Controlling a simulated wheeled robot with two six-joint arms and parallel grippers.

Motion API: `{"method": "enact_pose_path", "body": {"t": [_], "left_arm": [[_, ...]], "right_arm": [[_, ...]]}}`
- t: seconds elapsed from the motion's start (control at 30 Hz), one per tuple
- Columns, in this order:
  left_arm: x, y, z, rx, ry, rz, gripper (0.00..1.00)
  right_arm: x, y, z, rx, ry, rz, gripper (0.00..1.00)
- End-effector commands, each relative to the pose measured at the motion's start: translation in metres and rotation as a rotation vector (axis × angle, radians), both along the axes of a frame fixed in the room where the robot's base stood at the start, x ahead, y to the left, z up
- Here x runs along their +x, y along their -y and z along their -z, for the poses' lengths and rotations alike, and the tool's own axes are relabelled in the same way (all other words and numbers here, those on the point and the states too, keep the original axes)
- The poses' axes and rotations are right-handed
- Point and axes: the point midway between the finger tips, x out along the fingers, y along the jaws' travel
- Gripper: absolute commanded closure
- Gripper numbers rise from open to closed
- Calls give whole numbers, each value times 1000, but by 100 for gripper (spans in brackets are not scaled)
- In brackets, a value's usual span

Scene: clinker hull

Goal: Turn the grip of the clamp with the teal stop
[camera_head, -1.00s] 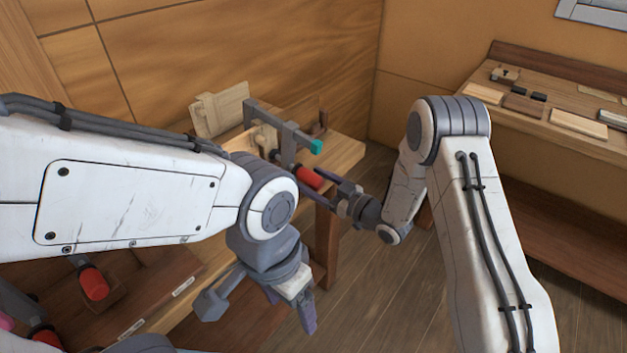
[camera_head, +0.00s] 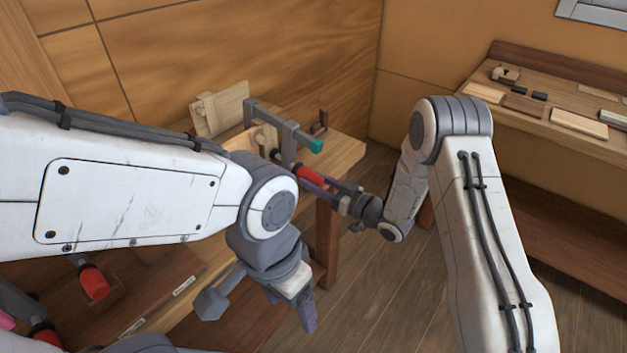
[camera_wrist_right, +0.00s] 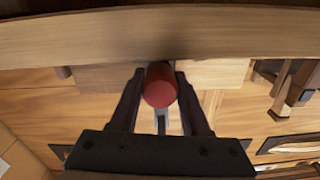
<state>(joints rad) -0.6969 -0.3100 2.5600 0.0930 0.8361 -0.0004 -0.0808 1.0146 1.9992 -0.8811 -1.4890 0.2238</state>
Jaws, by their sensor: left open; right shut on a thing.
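The clamp (camera_head: 290,136) is a grey bar frame with a teal stop (camera_head: 316,146) at its right end, standing at the workbench (camera_head: 346,152). Its red grip (camera_head: 309,175) sticks out below the stop. My right gripper (camera_head: 322,182) is shut on the red grip. In the right wrist view the red grip (camera_wrist_right: 160,86) sits between the two fingers of my right gripper (camera_wrist_right: 162,92), its round end facing the camera. My left gripper (camera_head: 262,300) is open and empty, low in front of the bench and apart from the clamp.
Other red-handled clamps (camera_head: 94,283) lie at the lower left, by a labelled wooden board (camera_head: 150,290). A pale wooden piece (camera_head: 220,108) stands at the back of the bench. A shelf (camera_head: 560,105) with wooden blocks is at the right. Bare floor lies between.

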Motion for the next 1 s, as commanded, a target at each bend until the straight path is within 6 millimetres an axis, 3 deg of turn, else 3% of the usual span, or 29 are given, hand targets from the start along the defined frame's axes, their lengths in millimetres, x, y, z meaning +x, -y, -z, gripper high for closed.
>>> {"method": "enact_pose_path", "body": {"t": [0.5, 1.0], "left_arm": [[0, 0, -4, 0, 0, 0, 24], [0, 0, -5, 0, 0, 0, 24]], "right_arm": [[1, 1, 0, 197, -266, -43, 100], [1, 2, 0, 239, -322, -51, 100]]}}
